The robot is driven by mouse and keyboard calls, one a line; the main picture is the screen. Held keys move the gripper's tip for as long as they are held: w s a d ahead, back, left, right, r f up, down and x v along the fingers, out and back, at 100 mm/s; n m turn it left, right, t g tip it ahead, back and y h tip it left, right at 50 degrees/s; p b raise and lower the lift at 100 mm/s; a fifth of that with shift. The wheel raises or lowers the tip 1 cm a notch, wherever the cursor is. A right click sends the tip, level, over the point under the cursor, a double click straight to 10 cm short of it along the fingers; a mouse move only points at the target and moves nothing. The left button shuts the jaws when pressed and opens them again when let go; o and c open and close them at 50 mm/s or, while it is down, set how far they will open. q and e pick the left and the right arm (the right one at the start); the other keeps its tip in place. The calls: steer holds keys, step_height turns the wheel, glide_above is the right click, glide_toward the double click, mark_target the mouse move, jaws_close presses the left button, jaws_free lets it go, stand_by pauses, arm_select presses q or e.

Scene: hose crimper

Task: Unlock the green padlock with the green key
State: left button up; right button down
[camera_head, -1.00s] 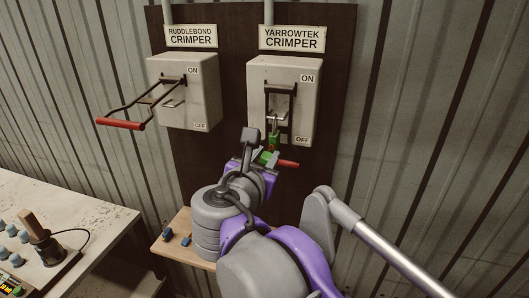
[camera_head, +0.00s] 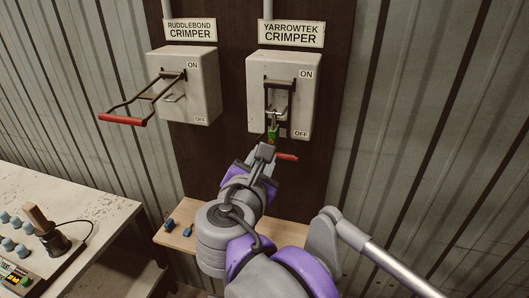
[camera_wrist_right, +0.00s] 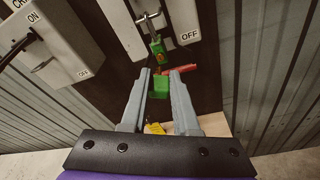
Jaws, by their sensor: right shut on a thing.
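The green padlock (camera_head: 272,133) hangs by its shackle on the front of the Yarrowtek crimper box (camera_head: 302,95); it also shows in the right wrist view (camera_wrist_right: 158,47). My right gripper (camera_head: 265,150) is just below the padlock. In the wrist view the right gripper (camera_wrist_right: 164,82) is shut on the green key (camera_wrist_right: 160,88), whose green head shows between the fingers. The key sits below the padlock, with a gap between their green parts in that view. The key is hidden behind the gripper in the head view. My left gripper is out of view.
A red handle (camera_head: 287,157) hangs beside and behind my right gripper. The Ruddlebond crimper box (camera_head: 190,85) at left has its red-handled lever (camera_head: 122,120) sticking out. Blue items (camera_head: 187,231) lie on a wooden shelf (camera_head: 183,241) below. A bench with controls stands left.

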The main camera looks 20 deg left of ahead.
steer(key=shift+s, duration=1.25)
steer(key=shift+f, duration=0.1)
steer(key=w+d+f+m+h, duration=0.1)
steer(key=w+d+f, duration=0.5)
steer(key=f, duration=0.3)
steer(key=w+d+f+m+h, duration=0.1)
steer(key=w+d+f+h, duration=0.1)
steer(key=w+d+f, duration=0.55)
steer(key=s+d+f+m+h, duration=0.1)
steer(key=d+f+m+h, duration=0.1)
steer(key=d+f, duration=1.3)
steer(key=shift+d+g, duration=0.3)
steer(key=shift+d, duration=0.55)
steer(key=shift+s+d+h, duration=0.1)
steer(key=shift+s+h, duration=0.05)
steer(key=shift+h, duration=0.25)
